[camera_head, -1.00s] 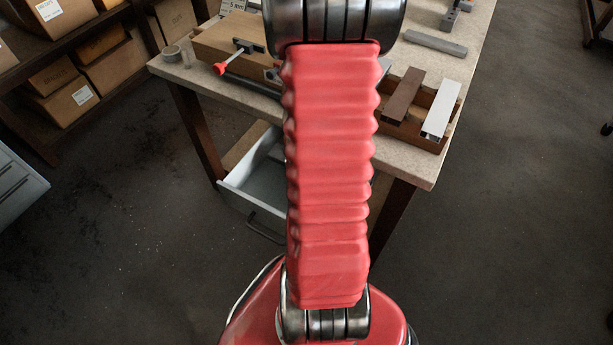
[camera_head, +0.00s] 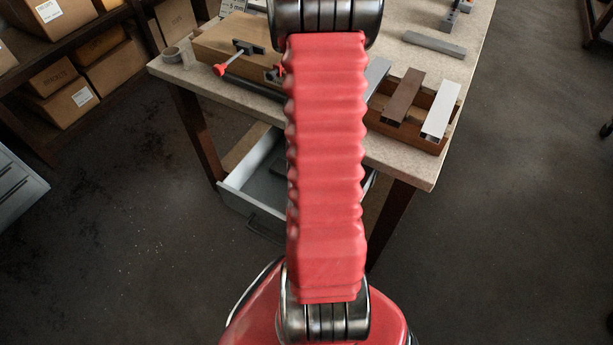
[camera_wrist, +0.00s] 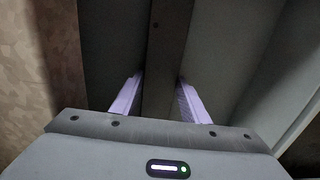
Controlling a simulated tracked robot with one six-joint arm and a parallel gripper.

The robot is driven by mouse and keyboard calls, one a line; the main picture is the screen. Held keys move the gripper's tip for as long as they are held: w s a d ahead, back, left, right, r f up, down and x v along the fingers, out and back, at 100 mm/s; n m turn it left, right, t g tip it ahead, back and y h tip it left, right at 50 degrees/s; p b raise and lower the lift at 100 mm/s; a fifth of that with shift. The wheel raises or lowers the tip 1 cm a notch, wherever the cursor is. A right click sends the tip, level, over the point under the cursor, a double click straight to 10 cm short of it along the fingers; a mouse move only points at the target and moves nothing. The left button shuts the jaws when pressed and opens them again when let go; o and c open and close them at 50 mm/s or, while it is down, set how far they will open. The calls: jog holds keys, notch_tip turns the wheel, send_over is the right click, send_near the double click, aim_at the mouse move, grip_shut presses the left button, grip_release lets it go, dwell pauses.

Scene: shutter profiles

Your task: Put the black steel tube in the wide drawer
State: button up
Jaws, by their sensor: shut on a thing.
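The wide drawer (camera_head: 243,201) is pulled open under the workbench; my arm covers its right part. In the wrist view, my gripper (camera_wrist: 160,80) points down with its two lilac fingers on either side of a long dark bar, which looks like the black steel tube (camera_wrist: 158,45). The gripper is shut on it. Grey surfaces lie on both sides of the tube, with a paler wall (camera_wrist: 290,95) at the right; they look like the drawer's inside. Whether the tube touches the bottom cannot be told. In the head view my gripper is hidden behind my red arm.
The workbench (camera_head: 425,170) carries a wooden block with a red-handled clamp (camera_head: 232,62), and a wooden tray with a brown profile (camera_head: 404,97) and a white profile (camera_head: 440,110). Shelves with cardboard boxes (camera_head: 70,100) stand at the left. The floor in front is clear.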

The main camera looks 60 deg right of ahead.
jog(key=shift+f, duration=0.2)
jog(key=o, duration=1.5)
notch_tip(320, 180, up, 12)
jog(key=shift+r, duration=0.1)
dwell(0.7)
